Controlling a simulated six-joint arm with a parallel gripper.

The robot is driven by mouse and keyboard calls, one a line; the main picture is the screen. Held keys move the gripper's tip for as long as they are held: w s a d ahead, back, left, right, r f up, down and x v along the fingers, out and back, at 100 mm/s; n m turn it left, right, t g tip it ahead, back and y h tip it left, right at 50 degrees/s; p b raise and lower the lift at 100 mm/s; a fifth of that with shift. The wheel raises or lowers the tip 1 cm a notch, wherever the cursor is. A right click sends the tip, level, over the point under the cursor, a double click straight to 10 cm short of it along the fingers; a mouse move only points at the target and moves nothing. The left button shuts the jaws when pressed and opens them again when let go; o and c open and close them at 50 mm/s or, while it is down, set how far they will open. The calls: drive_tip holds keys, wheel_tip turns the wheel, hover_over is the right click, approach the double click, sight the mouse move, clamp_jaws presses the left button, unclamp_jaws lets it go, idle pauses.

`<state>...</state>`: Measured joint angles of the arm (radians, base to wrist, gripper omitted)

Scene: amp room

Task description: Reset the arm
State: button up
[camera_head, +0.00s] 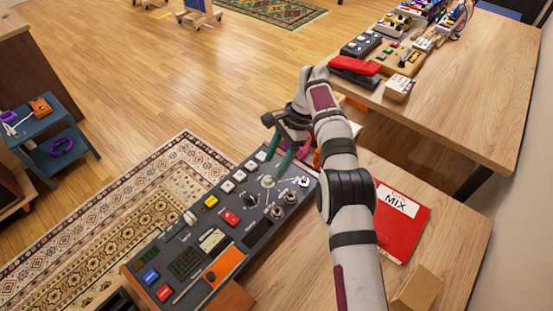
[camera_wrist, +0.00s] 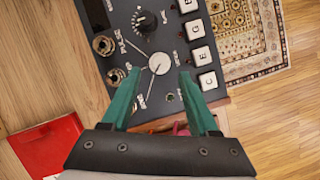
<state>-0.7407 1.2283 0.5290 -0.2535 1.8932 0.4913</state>
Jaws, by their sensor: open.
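My arm reaches up the middle of the head view. My gripper (camera_head: 284,165) is above the far end of a dark control panel (camera_head: 218,233), with its green fingers pointing down. In the wrist view my gripper (camera_wrist: 160,95) is open, its two green fingers apart with nothing held between them. A round pale knob with a pointer (camera_wrist: 159,63) lies on the panel beyond the fingertips; I cannot tell whether they touch the panel. Part of the panel's far end is hidden by the gripper.
A red folder marked MIX (camera_head: 400,222) and a cardboard box (camera_head: 417,290) lie right of my arm. A second table (camera_head: 480,90) holds a red stapler-like object (camera_head: 355,66) and several devices. A blue cart (camera_head: 53,150) stands left. Open floor lies beyond the patterned rug (camera_head: 130,205).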

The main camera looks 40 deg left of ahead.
drive_tip(key=shift+v, duration=1.25)
drive_tip(key=d+r+t, duration=0.1)
drive_tip(key=d+r, duration=0.6)
drive_tip(key=d, duration=0.3)
drive_tip(key=d+r+t, duration=0.1)
drive_tip(key=d+r, duration=0.7)
drive_tip(key=d, duration=0.2)
drive_tip(key=s+d, duration=0.9)
drive_tip(key=d, duration=0.3)
drive_tip(key=s+d+f+t, duration=0.1)
drive_tip(key=s+d+f, duration=0.2)
drive_tip(key=s, duration=0.3)
drive_tip(key=s+d+f+m, duration=0.1)
drive_tip(key=s+d+f, duration=0.1)
drive_tip(key=s, duration=0.5)
drive_tip(key=shift+s+d+f+t, duration=0.25)
drive_tip(key=shift+d+f+t, duration=0.15)
drive_tip(key=shift+d, duration=0.25)
